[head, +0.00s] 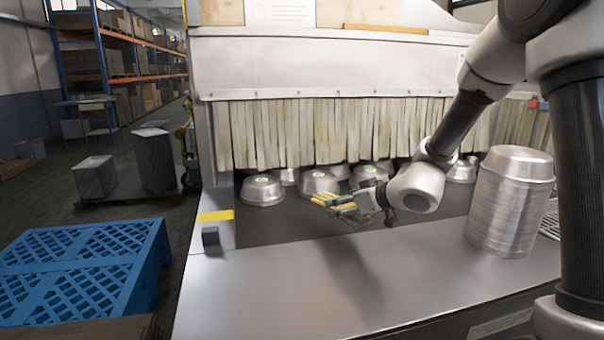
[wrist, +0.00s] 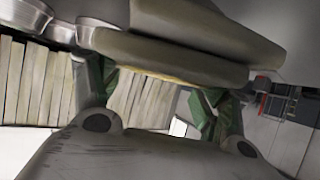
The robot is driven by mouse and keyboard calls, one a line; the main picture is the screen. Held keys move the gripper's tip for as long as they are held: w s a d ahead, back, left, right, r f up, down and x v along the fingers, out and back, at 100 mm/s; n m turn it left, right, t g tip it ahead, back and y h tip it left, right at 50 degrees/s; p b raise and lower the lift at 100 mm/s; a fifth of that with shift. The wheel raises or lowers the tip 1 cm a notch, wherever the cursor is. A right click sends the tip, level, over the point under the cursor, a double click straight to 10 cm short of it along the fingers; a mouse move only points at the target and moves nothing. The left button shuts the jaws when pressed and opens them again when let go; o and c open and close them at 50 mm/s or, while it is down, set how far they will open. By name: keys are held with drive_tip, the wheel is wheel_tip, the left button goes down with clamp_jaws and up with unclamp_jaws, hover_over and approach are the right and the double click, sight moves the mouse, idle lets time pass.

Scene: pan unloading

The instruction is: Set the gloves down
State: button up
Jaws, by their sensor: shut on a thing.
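The gloves (head: 332,201) look like a yellow and dark bundle at the tip of my gripper (head: 362,207) in the head view. They are held above the dark surface in front of the strip curtain. In the wrist view the gloves (wrist: 185,57) show as an olive-grey padded shape across the green fingers of my gripper (wrist: 152,92). My gripper is shut on them. Their far side is hidden.
Several upturned metal pans (head: 262,190) sit by the strip curtain (head: 310,132). A stack of pans (head: 511,205) stands right on the steel table (head: 290,290). The table's front is clear. A blue pallet (head: 75,265) lies at left.

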drive_tip(key=d+m+h, duration=0.1)
drive_tip(key=d, duration=0.4)
drive_tip(key=w+d+m+t+h, duration=0.1)
drive_tip(key=d, duration=0.5)
drive_tip(key=w+d+f+m+t+h, duration=0.1)
drive_tip(key=d+m, duration=0.1)
drive_tip(key=d, duration=0.4)
drive_tip(key=shift+w+h, duration=0.2)
drive_tip(key=shift+h, duration=0.2)
drive_tip(key=shift+d, duration=0.45)
